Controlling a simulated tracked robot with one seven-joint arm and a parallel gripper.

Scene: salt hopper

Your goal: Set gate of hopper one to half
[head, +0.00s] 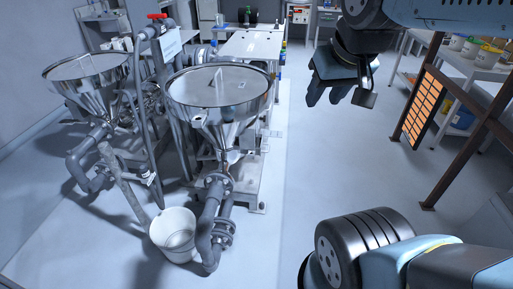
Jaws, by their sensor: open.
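Two steel hoppers with round open tops show in the head view. The nearer hopper (218,100) stands left of centre, and the other hopper (90,78) stands at the far left. I cannot tell from any label which is hopper one. Under the nearer hopper's cone is a small fitting (222,158) above dark pipework; a gate or its setting is too small to make out. My gripper (328,92) hangs in the air to the right of the hoppers, fingers pointing down. It is empty and well apart from both hoppers.
A white bucket (174,235) stands on the floor beside the pipe (208,225). A red-handled valve (157,16) tops a post behind the hoppers. A brown frame with an orange panel (423,108) and shelves stand at right. The middle floor is clear.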

